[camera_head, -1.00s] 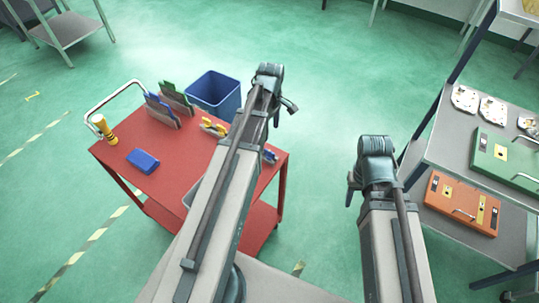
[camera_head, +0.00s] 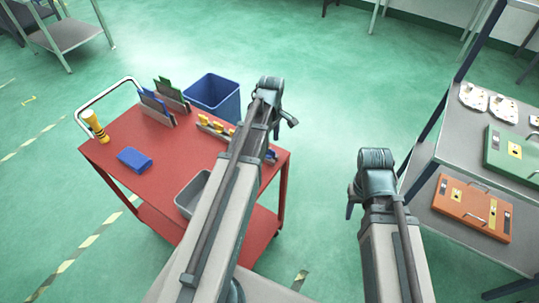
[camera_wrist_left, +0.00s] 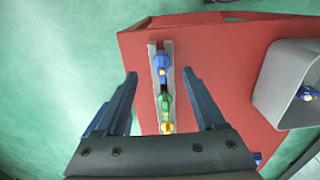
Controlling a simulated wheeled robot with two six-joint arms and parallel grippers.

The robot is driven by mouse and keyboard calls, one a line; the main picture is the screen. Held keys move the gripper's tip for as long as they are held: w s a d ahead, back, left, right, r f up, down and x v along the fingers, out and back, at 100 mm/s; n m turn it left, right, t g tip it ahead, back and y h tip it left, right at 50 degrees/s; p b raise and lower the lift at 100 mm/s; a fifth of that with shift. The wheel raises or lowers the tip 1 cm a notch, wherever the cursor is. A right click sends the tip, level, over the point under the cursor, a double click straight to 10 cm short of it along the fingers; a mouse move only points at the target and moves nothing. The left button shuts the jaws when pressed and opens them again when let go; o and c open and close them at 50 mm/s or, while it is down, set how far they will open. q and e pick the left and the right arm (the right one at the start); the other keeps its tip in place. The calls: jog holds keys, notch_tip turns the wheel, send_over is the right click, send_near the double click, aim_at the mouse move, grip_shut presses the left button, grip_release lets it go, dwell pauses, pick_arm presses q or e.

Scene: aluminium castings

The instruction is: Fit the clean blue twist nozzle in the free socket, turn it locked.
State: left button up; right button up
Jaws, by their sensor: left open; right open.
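A narrow grey rack (camera_wrist_left: 154,80) on the red cart holds a blue nozzle (camera_wrist_left: 161,66), a green nozzle (camera_wrist_left: 166,103) and a yellow nozzle (camera_wrist_left: 167,127) in a row. I cannot make out which socket is free. Another blue nozzle (camera_wrist_left: 307,93) lies inside the grey bin (camera_wrist_left: 268,82). My left gripper (camera_wrist_left: 160,85) is open and empty above the rack, its fingers on either side of the row. In the head view the left gripper (camera_head: 284,124) hangs over the cart's right end, and my arm partly hides the rack. My right gripper (camera_head: 352,208) is open, over the floor right of the cart.
The red cart (camera_head: 120,185) also carries a blue cloth (camera_head: 134,160), a yellow bottle (camera_head: 96,127) and upright panels (camera_head: 160,108). A blue tub (camera_head: 213,97) stands behind it. A shelf with a green case (camera_head: 510,155) and an orange case (camera_head: 473,207) stands at right.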

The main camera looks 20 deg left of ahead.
aim_at(270, 149)
pick_arm(q)
notch_tip(270, 149, down, 5)
jog(key=b, duration=0.5)
jog(key=shift+s+a+f, duration=0.1)
jog(key=shift+a+f, duration=0.05)
jog(key=shift+c, duration=0.2)
grip_shut()
